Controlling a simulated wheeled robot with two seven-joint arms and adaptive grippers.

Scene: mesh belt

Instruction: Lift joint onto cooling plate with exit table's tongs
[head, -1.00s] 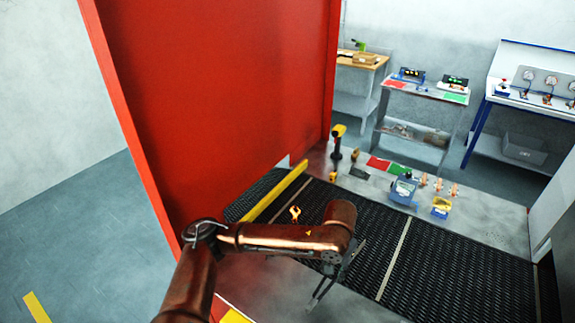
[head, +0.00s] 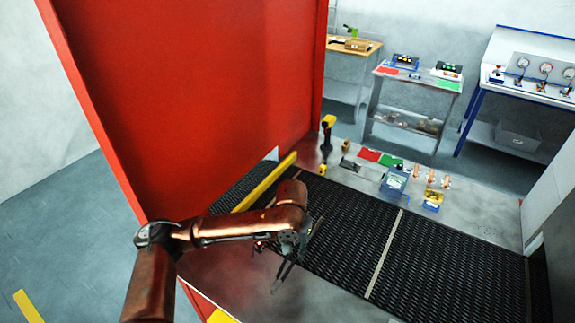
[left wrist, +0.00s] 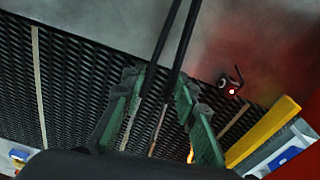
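My left gripper (head: 290,243) is over the near edge of the dark mesh belt (head: 450,262), its fingers partly hidden by my wrist. The left wrist view shows its green fingers (left wrist: 160,100) closed around the two dark, slim legs of the tongs (left wrist: 172,50). The tongs (head: 285,274) stick out below the gripper, their legs slightly apart with nothing seen between them. A small orange patch (left wrist: 190,154), possibly the glowing joint, shows by a finger in the left wrist view. The joint is hidden in the head view now. I cannot tell which item is the cooling plate. My right gripper is out of view.
A tall red housing (head: 190,100) and a yellow bar (head: 265,183) stand beside the belt. The steel table behind it holds a dark plate (head: 350,165), red and green cards, a blue device (head: 394,181) and several copper fittings (head: 430,176). A small dark object (left wrist: 230,86) lies on nearby steel.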

